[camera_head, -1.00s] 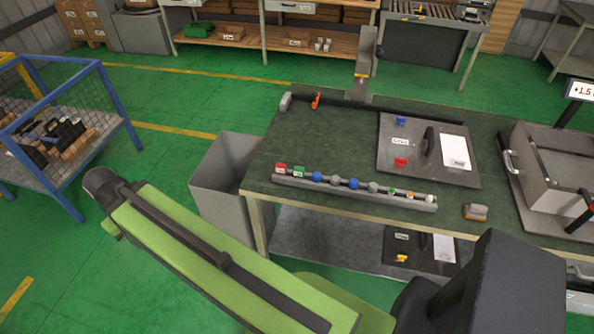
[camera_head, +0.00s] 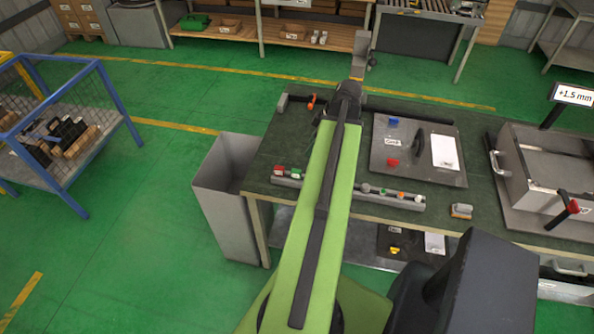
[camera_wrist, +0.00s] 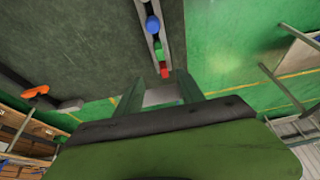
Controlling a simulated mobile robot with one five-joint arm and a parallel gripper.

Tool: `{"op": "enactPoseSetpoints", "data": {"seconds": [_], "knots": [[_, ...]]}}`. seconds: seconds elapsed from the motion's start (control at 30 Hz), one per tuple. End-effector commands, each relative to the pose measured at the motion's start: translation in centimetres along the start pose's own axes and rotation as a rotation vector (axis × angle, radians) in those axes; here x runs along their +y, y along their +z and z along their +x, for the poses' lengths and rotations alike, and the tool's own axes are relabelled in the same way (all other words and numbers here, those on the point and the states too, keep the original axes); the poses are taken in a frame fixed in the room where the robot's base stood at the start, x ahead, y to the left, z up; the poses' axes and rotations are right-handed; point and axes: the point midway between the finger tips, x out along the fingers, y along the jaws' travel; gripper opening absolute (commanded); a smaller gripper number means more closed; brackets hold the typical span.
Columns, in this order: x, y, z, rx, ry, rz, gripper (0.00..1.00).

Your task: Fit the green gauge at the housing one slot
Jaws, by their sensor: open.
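A long grey rack (camera_head: 345,190) lies near the front edge of the dark green table. A green block (camera_head: 294,172) sits beside a red block at its left end; the green block also shows in the wrist view (camera_wrist: 159,46). A smaller green piece (camera_head: 382,191) sits further right on the rack. A grey plate (camera_head: 385,158) with blue and red pieces, a black handle and a small label lies right of my arm; I cannot tell which is housing one. My gripper (camera_wrist: 160,84) is open and empty, apart from the rack; my arm hides it in the head view.
A grey bin (camera_head: 222,190) stands left of the table. An orange tool (camera_head: 311,102) lies at the table's back left. A metal box (camera_head: 540,165) with a red-tipped handle and a "+1.5 mm" display (camera_head: 572,94) are at the right. A second plate lies on the lower shelf.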

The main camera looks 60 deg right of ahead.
Motion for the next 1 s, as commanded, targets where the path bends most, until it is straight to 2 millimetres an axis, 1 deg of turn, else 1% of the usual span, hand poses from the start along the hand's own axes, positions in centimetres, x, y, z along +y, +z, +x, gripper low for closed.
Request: {"op": "enactPoseSetpoints", "data": {"seconds": [0.03,0.13,0.27,0.37,0.7,0.8,0.87,1.0], "knots": [[0.2,0.5,-0.4,0.004,0.005,-0.004,0.45],[0.2,0.8,-0.4,0.006,0.007,-0.007,0.45],[0.2,0.9,0.6,0.005,0.006,-0.008,0.45],[0.2,1.0,2.3,0.005,0.006,-0.009,0.45],[0.2,1.2,10.1,0.004,0.006,-0.007,0.45],[0.2,1.1,11.7,0.004,0.006,-0.007,0.45],[0.2,0.9,12.1,0.004,0.006,-0.007,0.45],[0.2,0.8,11.9,0.004,0.006,-0.005,0.45]]}}
